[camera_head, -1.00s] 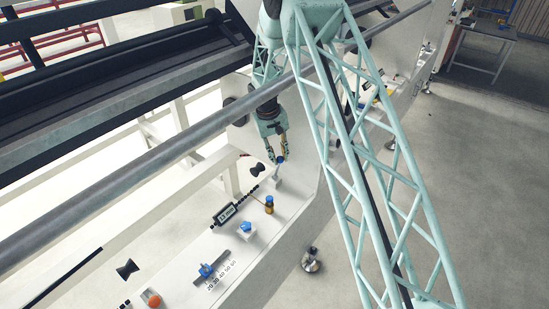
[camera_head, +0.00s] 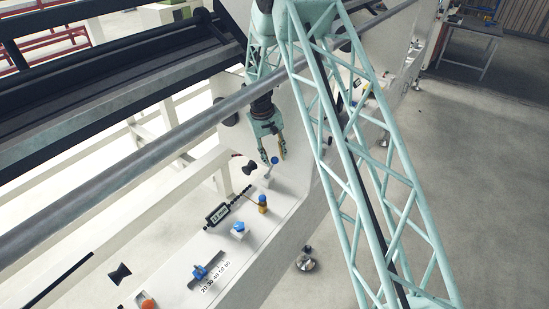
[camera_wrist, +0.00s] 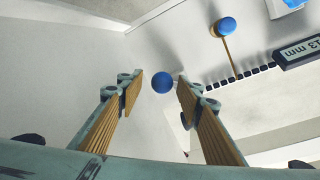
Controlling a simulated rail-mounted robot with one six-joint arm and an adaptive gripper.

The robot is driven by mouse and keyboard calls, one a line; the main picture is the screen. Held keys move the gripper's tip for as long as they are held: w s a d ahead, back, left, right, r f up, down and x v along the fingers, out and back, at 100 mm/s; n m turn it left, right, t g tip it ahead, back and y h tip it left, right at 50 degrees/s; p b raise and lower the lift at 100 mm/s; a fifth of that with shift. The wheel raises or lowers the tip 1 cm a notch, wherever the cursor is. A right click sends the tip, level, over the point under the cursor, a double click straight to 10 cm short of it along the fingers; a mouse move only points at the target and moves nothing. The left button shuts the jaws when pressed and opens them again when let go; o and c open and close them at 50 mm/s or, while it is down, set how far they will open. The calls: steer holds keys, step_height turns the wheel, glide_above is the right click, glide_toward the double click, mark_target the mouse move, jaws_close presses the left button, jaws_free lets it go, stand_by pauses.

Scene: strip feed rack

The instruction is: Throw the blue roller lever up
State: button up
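The blue roller lever shows as a blue ball (camera_head: 274,160) on a short pale stem that rises tilted from the white machine ledge. In the wrist view the blue ball (camera_wrist: 162,82) lies between my fingertips, with a gap visible on each side. My gripper (camera_head: 274,154) is open and points down at the ball. Its two wood-coloured fingers also show in the wrist view (camera_wrist: 163,88). No clear contact shows, and how deep the ball sits between the fingers is hard to tell.
A blue-topped orange post (camera_head: 263,204), a digital readout (camera_head: 218,214), a blue star knob (camera_head: 240,229) and a blue slider on a scale (camera_head: 200,272) sit along the ledge. An orange knob (camera_head: 147,304) is at the near end. A grey rail (camera_head: 130,158) runs past my arm.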

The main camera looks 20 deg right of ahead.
steer(key=shift+a+r, duration=0.1)
step_height(320, 180, up, 12)
steer(key=a, duration=0.2)
steer(key=shift+f, duration=0.2)
stand_by(0.6)
steer(key=shift+s+a, duration=0.1)
steer(key=shift+c, duration=0.2)
